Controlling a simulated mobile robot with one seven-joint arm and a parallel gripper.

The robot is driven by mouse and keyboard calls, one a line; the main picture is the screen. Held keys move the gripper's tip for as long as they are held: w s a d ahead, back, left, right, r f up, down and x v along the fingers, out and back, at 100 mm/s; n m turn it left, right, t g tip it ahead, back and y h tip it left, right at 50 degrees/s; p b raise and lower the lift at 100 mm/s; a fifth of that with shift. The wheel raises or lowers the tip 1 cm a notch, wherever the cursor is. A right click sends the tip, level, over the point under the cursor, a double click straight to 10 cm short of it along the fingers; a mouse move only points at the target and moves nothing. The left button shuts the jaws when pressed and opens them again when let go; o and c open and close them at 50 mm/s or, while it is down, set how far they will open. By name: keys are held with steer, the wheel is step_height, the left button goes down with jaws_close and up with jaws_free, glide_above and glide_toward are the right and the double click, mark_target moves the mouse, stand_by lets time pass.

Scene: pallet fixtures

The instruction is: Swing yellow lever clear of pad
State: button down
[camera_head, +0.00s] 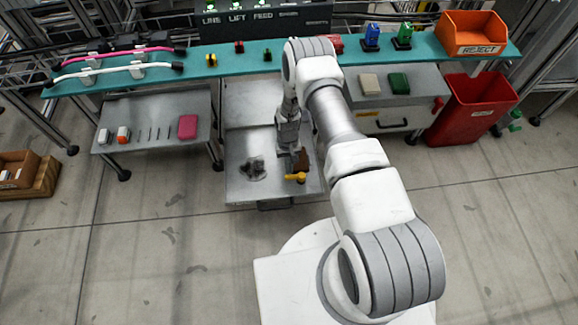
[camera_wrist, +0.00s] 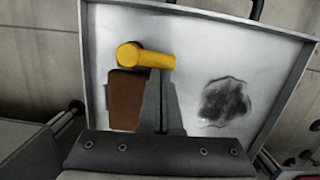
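The yellow lever (camera_head: 296,177) lies on the metal tray at the front of the bench; it also shows in the wrist view (camera_wrist: 148,58), with its round hub at left and its arm pointing right. A brown block (camera_wrist: 126,100), which may be the pad, sits just below the hub in the wrist view; its edge also shows in the head view (camera_head: 303,159). My gripper (camera_wrist: 161,73) is over the tray, its two fingers together with nothing seen between them. The fingertips appear at the lever arm's lower edge, beside the block; I cannot tell whether they touch.
A dark stain (camera_wrist: 225,102) marks the bare metal tray (camera_head: 240,188). A teal shelf (camera_head: 215,62) runs behind, with a red bin (camera_head: 475,108) and an orange reject box (camera_head: 470,34) at right. A side table (camera_head: 150,115) holds small items. The floor in front is clear.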

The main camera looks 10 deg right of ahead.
steer(key=shift+r, duration=0.1)
stand_by(0.4)
steer(key=shift+r, duration=0.35)
steer(key=s+d+r+p, duration=0.5)
steer(key=d+r+p, duration=0.1)
steer(key=d+r, duration=0.4)
steer(key=shift+s+d+p, duration=0.2)
steer(key=shift+p, duration=0.1)
